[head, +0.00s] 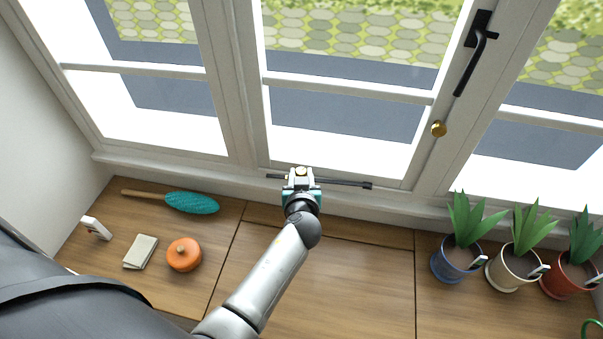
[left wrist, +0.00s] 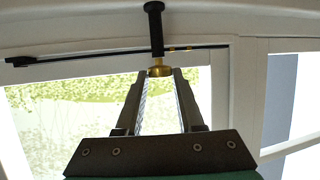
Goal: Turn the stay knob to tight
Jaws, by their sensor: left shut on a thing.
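The window stay is a thin black bar (head: 345,183) lying along the bottom of the middle window; it also shows in the left wrist view (left wrist: 100,53). Its small brass stay knob (left wrist: 159,70) sits below a black post (left wrist: 155,30). My left gripper (head: 301,176) is at the stay, with its fingers shut on the brass knob. In the left wrist view the two fingertips (left wrist: 160,75) are on either side of it. The fingers hide part of the knob, and I cannot tell how tight it is. My right gripper is not in view.
A black window handle (head: 472,60) and a round brass knob (head: 439,129) are on the frame at right. Several potted plants (head: 458,258) stand at right on the wooden top (head: 330,285).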

